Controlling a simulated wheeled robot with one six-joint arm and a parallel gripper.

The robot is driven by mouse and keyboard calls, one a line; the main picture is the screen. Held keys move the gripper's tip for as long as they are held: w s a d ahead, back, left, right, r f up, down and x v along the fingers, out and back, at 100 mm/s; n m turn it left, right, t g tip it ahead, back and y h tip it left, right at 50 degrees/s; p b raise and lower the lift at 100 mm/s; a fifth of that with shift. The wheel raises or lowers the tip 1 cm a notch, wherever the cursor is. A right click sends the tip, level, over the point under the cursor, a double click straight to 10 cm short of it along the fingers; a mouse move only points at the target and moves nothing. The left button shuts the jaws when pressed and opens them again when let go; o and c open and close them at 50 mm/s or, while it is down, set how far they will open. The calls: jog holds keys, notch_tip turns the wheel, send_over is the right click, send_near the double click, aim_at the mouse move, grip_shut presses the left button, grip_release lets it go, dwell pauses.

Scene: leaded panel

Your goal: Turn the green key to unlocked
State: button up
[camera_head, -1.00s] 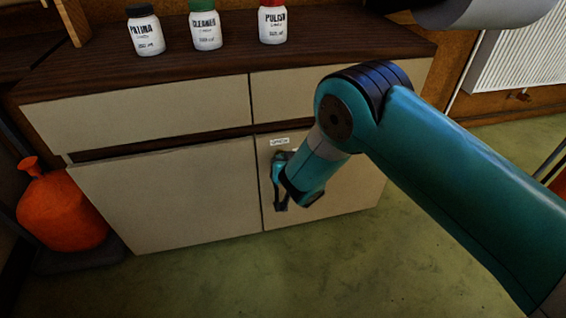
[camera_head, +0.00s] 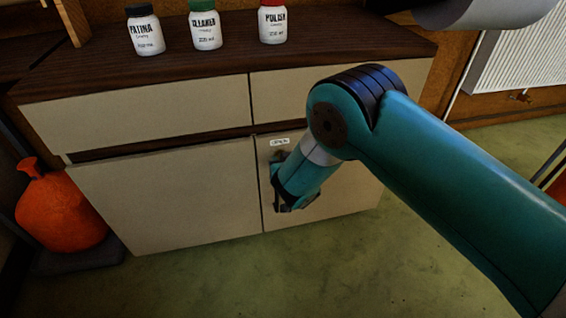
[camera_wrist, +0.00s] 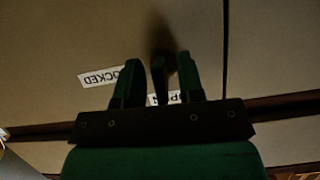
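The green key (camera_wrist: 158,80) shows in the wrist view as a narrow dark green upright piece on the cabinet door. My gripper (camera_wrist: 158,59) is open, with one finger on each side of the key and a gap visible on both sides. A white label (camera_wrist: 100,77), upside down and ending in "OCKED", is left of the fingers, its edge partly covered. A second label (camera_wrist: 170,98) is partly hidden between the fingers. In the head view my gripper (camera_head: 283,205) is at the right cabinet door (camera_head: 345,190); the key is hidden there.
The cabinet top (camera_head: 110,75) carries a patina bottle (camera_head: 146,35), a cleaner bottle (camera_head: 205,30) and a third bottle (camera_head: 272,25) with a red cap. An orange vessel (camera_head: 60,212) stands left of the cabinet. The green floor (camera_head: 400,270) in front is clear.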

jog(key=p+v, duration=0.1)
jog(key=v, duration=1.6)
jog(key=shift+s, duration=0.25)
jog(key=shift+w+r, duration=0.1)
